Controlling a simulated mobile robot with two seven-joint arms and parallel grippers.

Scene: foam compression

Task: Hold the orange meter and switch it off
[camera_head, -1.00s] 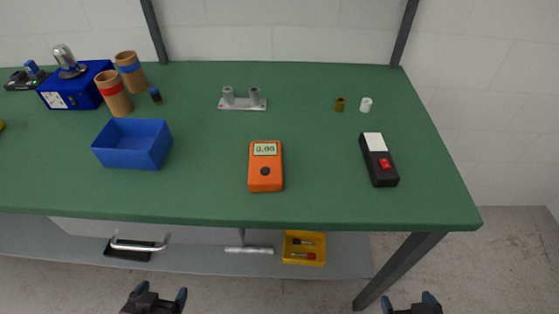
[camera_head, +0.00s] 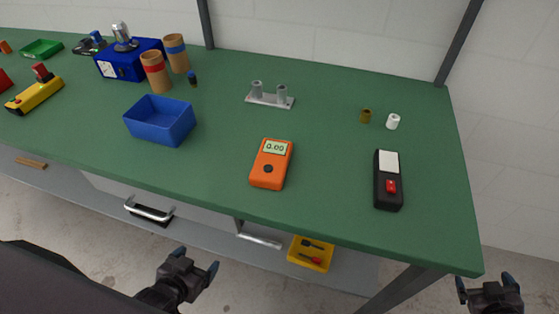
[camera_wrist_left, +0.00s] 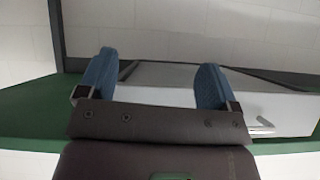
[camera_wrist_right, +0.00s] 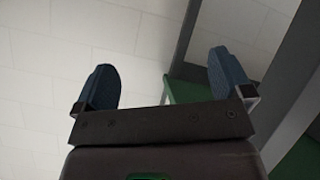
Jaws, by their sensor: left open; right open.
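The orange meter (camera_head: 271,164) lies on the green table near its front edge, in the middle of the head view. Its display (camera_head: 276,148) reads 0.00, and a dark round button (camera_head: 268,168) sits below it. My left gripper (camera_head: 197,270) is open and empty, in front of the table and below its top, to the left of the meter. It also shows open in the left wrist view (camera_wrist_left: 155,85). My right gripper (camera_head: 488,283) is open and empty beyond the table's front right corner. It also shows open in the right wrist view (camera_wrist_right: 168,88).
A black device with a red switch (camera_head: 388,180) lies right of the meter. A blue bin (camera_head: 160,121) stands to the left. A grey two-post fixture (camera_head: 269,97) is behind. A yellow tray (camera_head: 310,254) sits on the lower shelf (camera_head: 205,228). The table around the meter is clear.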

